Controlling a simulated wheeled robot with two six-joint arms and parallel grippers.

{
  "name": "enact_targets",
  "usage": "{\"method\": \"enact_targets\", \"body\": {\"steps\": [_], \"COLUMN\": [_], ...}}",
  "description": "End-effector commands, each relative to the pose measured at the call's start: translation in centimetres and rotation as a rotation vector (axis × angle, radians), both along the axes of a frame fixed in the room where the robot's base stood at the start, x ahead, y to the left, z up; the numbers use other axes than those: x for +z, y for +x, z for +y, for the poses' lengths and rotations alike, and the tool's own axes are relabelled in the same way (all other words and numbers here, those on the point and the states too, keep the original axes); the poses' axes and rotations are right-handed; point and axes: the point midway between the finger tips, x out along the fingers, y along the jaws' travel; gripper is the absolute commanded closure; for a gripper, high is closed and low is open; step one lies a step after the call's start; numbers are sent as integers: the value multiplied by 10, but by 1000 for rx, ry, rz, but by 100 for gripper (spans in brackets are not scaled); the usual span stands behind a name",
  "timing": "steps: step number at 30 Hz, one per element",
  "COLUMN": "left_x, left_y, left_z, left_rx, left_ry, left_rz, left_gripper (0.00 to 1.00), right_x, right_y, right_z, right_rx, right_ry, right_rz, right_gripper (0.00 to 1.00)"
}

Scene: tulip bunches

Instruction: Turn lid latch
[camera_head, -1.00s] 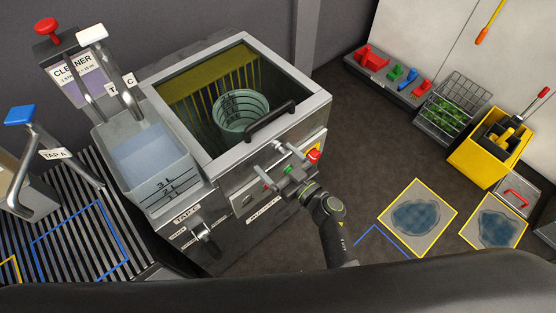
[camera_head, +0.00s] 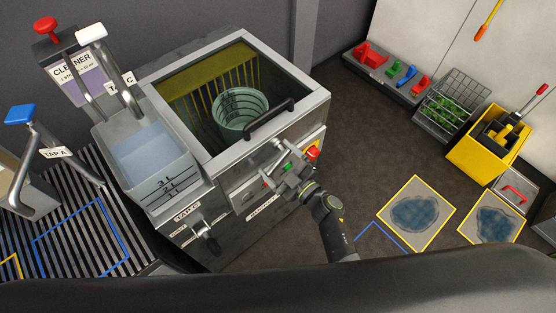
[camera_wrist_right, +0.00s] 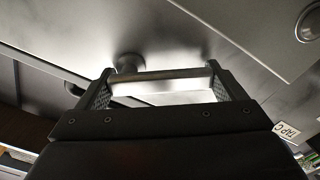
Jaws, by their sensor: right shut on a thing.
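The lid latch is a grey metal lever on the front of the steel machine (camera_head: 225,185), just below the lid's front edge. In the head view its round pivot (camera_head: 278,145) shows above my right gripper (camera_head: 286,165). In the right wrist view the latch's bar (camera_wrist_right: 170,75) runs across between my two fingers, and its round base (camera_wrist_right: 128,62) meets the metal face. My right gripper (camera_wrist_right: 160,88) is shut on the latch bar. The closed glass lid (camera_head: 305,83) has a black handle (camera_head: 270,118). My left gripper is not in view.
A red button (camera_head: 312,152) sits close right of my right gripper. A tap lever (camera_head: 207,240) is lower left on the front. A clear water tank (camera_head: 155,165) stands left of the lid. Open floor (camera_head: 365,160) lies to the right.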

Motion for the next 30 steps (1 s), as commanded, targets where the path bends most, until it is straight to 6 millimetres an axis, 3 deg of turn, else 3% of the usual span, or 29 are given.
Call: {"method": "enact_targets", "body": {"steps": [16,17,18,30], "left_x": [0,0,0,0], "left_y": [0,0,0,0], "left_z": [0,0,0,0], "left_rx": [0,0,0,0], "left_ry": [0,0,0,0], "left_rz": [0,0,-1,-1], "left_gripper": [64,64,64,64], "right_x": [-2,-2,-2,-1], "right_y": [0,0,0,-1], "right_z": [-1,-1,-1,-1], "right_rx": [1,1,1,0], "right_ry": [-28,-28,-27,-26], "right_rz": [-18,-18,-17,-17], "right_gripper": [51,7,2,0]}}
